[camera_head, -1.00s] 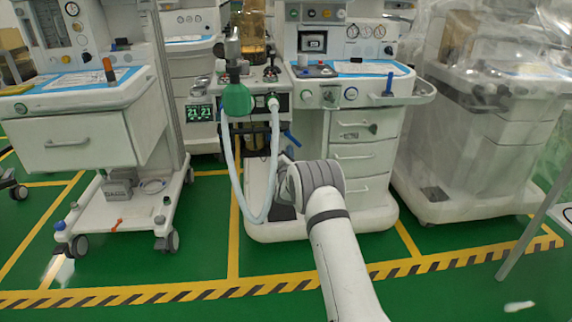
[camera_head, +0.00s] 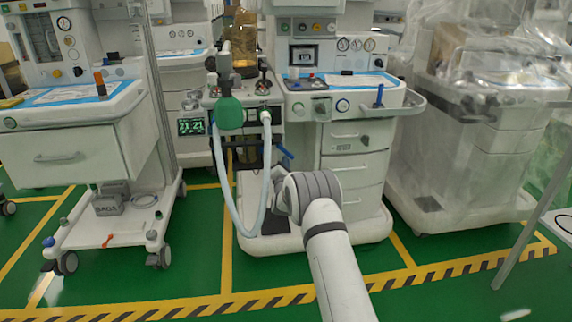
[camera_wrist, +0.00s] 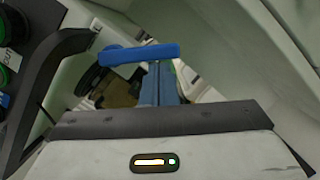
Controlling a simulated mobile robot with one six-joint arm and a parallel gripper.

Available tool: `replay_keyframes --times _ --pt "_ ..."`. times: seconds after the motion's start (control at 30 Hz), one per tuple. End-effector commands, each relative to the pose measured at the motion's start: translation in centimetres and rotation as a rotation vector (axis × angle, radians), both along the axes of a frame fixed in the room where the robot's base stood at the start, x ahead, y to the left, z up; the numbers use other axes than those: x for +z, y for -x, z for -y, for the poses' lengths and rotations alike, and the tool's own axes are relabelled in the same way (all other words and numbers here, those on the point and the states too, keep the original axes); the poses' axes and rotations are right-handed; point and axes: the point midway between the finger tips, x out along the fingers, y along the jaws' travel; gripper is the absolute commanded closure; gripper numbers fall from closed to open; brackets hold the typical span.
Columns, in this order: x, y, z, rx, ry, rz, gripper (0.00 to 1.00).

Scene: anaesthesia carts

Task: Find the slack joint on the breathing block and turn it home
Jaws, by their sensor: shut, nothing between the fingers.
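The breathing block (camera_head: 250,95) is on the left side of the middle cart, below an amber canister. A green round part (camera_head: 229,112) and a pale hose (camera_head: 219,170) that loops down and back up are on it. A blue lever (camera_head: 285,152) sticks out at its lower right; a blue bar (camera_wrist: 140,54) lies across the wrist view. My gripper (camera_wrist: 160,82) shows there as two blue-grey strips side by side, shut and empty, rising towards the bar; contact cannot be told. In the head view my arm hides the gripper. No joint is visibly slack.
A dark curved part (camera_wrist: 45,85) and pale panels crowd the wrist view. A white cart (camera_head: 62,155) stands left, and a plastic-wrapped cart (camera_head: 475,130) right. Drawers (camera_head: 345,168) are beside the block. The green floor (camera_head: 205,265) in front is clear.

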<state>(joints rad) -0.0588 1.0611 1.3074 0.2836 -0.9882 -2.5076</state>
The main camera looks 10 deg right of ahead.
Motion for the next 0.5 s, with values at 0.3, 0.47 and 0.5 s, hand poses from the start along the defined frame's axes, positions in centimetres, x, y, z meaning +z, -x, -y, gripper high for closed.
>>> replay_keyframes --times 0.3,0.47,0.5 --pt "0.08 0.0 0.31 -0.001 0.0 0.001 1.0" --pt "0.17 -0.01 0.51 -0.002 0.0 0.001 1.0" --pt "0.2 0.0 0.58 -0.002 0.0 0.001 1.0"
